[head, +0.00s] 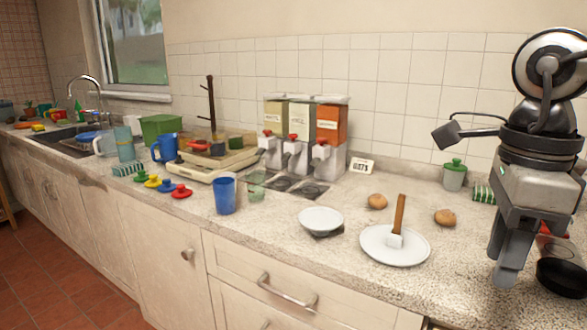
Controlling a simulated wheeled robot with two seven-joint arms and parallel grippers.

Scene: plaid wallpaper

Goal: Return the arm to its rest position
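My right arm comes in at the right edge of the head view, with its gripper (508,265) pointing down over the right part of the counter. The fingers overlap from this angle, so I cannot tell if they are open or shut. I see nothing held between them. A black pan (562,278) is just right of the gripper, partly cut off by the picture edge. My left gripper is not in view.
The speckled counter (340,272) holds a white plate (378,250) with a wooden-handled spatula (398,222), a white bowl (321,220), two buns (377,201), a blue cup (225,194) and a three-part dispenser (302,135). A green-lidded jar (454,177) stands behind the gripper.

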